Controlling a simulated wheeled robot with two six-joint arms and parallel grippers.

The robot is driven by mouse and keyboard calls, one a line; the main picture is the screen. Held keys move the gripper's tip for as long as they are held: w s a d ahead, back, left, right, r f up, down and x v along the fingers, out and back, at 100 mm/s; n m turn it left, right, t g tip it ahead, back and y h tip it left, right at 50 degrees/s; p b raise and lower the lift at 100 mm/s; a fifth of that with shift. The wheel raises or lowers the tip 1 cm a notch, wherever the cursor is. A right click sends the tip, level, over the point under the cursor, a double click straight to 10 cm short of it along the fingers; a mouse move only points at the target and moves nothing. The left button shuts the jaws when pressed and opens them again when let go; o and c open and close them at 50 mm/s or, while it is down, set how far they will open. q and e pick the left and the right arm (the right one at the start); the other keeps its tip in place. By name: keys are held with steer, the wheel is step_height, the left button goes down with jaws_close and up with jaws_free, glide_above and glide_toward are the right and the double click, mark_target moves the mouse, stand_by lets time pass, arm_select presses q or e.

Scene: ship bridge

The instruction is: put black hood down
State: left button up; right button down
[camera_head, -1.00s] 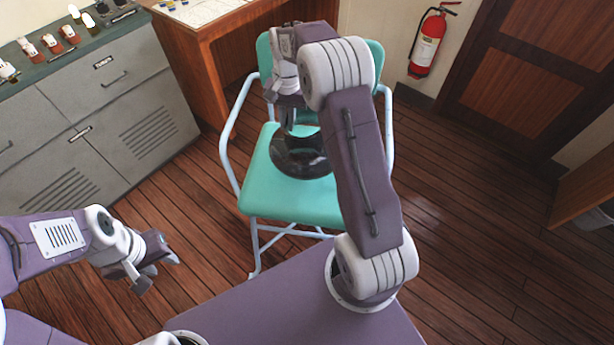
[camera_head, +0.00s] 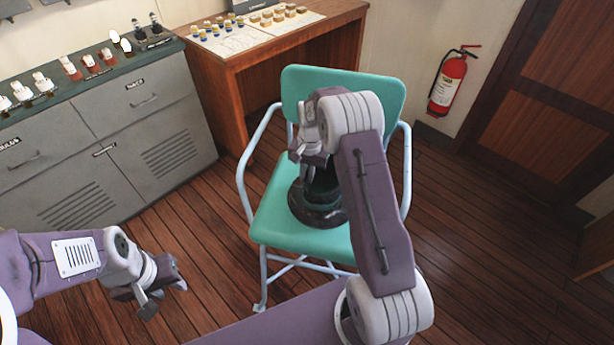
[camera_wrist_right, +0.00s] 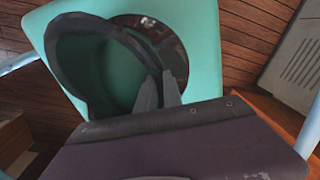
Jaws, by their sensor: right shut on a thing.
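The black hood (camera_head: 322,187) is a dark, open, ring-like piece over the seat of the green chair (camera_head: 280,233). In the right wrist view the hood (camera_wrist_right: 62,62) is tilted, with its rim close to the camera. My right gripper (camera_wrist_right: 159,92) is shut on its rim. In the head view the right gripper (camera_head: 308,170) is over the seat, its fingertips partly hidden. A glossy dark round piece (camera_wrist_right: 165,42) shows on the seat beyond the hood; I cannot tell whether they touch. My left gripper (camera_head: 165,288) is open and empty over the floor.
Grey cabinets (camera_head: 130,140) stand at the left with small items on top. A wooden desk (camera_head: 265,45) is behind the chair. A fire extinguisher (camera_head: 447,85) hangs on the wall beside a door. The floor right of the chair is clear.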

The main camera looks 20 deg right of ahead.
steer(key=c, duration=1.5)
jaws_free()
step_height(320, 180, up, 12)
steer(key=p, duration=0.1)
steer(key=s+a+f+n, duration=0.2)
steer(key=s+a+n, duration=0.1)
steer(key=s, duration=0.8)
steer(key=s+a+f+n, duration=0.2)
steer(key=s+a+n, duration=0.2)
steer(key=s, duration=0.7)
steer(key=shift+n+t, duration=0.4)
steer(key=shift+r, duration=0.15)
